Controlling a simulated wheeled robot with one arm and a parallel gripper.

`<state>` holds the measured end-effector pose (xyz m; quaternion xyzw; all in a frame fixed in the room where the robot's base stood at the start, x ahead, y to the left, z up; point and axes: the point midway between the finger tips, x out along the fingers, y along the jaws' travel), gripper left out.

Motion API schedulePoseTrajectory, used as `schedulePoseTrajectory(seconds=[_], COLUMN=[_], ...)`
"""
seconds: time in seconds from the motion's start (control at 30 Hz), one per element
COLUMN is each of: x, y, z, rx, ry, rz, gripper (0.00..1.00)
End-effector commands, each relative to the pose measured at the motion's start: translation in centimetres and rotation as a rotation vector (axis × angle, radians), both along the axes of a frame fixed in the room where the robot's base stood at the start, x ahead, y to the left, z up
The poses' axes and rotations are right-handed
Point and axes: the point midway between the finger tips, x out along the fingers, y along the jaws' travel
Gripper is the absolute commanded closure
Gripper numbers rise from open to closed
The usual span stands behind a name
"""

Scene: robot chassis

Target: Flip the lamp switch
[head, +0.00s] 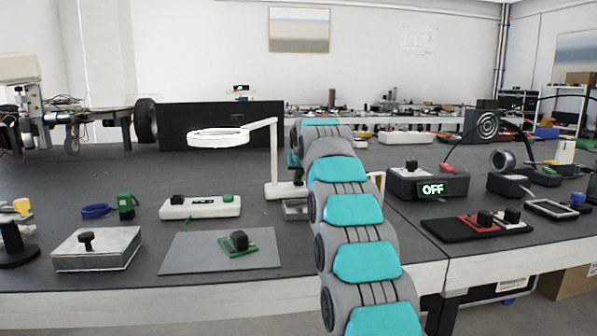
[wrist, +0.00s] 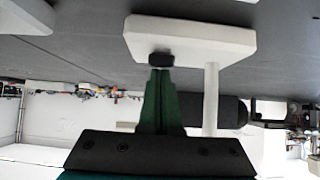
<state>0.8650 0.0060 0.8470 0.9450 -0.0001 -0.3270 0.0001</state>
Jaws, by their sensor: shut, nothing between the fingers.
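The white lamp has a ring-shaped head (head: 218,137) on a bent post (head: 273,150) in the head view. Its base (head: 279,189) is partly hidden behind my arm. In the upside-down wrist view, the lamp's white base (wrist: 190,38) and post (wrist: 210,100) show close up. A small black switch (wrist: 161,57) is on the base. My gripper (wrist: 161,70) is shut and empty, its green fingertips right at the switch; I cannot tell whether they touch. My arm hides the switch and fingertips in the head view.
A dark box (head: 412,184) with a lit "OFF" sign (head: 432,189) stands right of my arm. A white switch bar (head: 200,207), a metal box (head: 97,250) and a grey plate (head: 218,252) lie to the left. Bare table lies around the lamp head.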

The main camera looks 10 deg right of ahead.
Motion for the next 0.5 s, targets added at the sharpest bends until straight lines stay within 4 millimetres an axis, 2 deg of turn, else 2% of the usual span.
schedulePoseTrajectory(seconds=[0.5], x=[1.3], y=[0.0], z=[0.6], rx=[0.000], ry=[0.000], rz=[0.000], gripper=[1.00])
